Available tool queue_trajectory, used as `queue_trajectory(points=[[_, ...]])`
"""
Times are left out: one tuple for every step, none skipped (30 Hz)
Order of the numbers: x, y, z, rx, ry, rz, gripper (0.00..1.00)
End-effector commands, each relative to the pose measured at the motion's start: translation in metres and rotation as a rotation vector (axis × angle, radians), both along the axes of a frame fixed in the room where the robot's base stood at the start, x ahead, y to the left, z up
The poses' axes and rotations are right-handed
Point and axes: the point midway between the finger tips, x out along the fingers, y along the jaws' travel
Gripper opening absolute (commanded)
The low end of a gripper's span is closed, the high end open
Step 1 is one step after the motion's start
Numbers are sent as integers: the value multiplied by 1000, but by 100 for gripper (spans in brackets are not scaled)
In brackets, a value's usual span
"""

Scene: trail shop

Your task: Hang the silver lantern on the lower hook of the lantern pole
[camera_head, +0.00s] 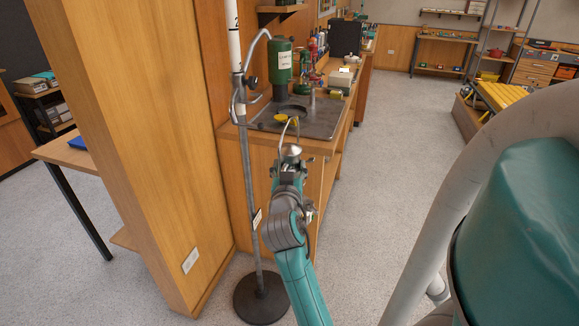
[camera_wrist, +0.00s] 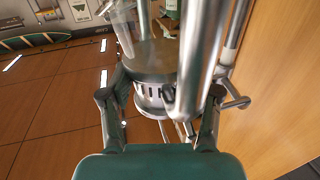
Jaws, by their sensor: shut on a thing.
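The silver lantern (camera_head: 291,151) stands at the end of my arm in the head view, its thin bail arching above its cap. My gripper (camera_head: 289,170) is shut on it. In the wrist view the lantern's slotted metal body (camera_wrist: 150,94) sits between the two fingers. The lantern pole (camera_head: 251,190) rises just left of my gripper from a round dark base. Its lower hook (camera_head: 238,106) is a bent grey rod, up and left of the lantern. The bail is apart from this hook in the head view. Its upper hook (camera_head: 254,42) curves right near a green canister.
A wooden counter with a metal sink top (camera_head: 325,120) stands right behind the lantern. The green canister (camera_head: 282,66) shows above it; its support is unclear. A wooden panel (camera_head: 150,120) stands close left of the pole. Open floor (camera_head: 375,190) lies to the right.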

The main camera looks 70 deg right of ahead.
Motion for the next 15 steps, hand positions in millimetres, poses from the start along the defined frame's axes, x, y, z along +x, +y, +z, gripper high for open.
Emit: queue_trajectory(points=[[2, 0, 1, -2, -2, 2, 0], [4, 1, 1, -2, -2, 2, 0], [6, 1, 1, -2, -2, 3, 0], [7, 1, 1, -2, -2, 3, 0], [9, 1, 1, -4, -1, 3, 0], [10, 1, 1, -4, -1, 3, 0], [12, 1, 1, -4, -1, 2, 0], [13, 1, 1, -4, -1, 2, 0], [15, 1, 1, -4, -1, 3, 0], [16, 2, 0, -4, -1, 3, 0], [18, 2, 0, -4, -1, 3, 0], [20, 2, 0, -3, -2, 3, 0], [21, 2, 0, -3, -2, 3, 0], [23, 2, -1, -4, -1, 3, 0], [25, 2, -1, -4, -1, 3, 0]])
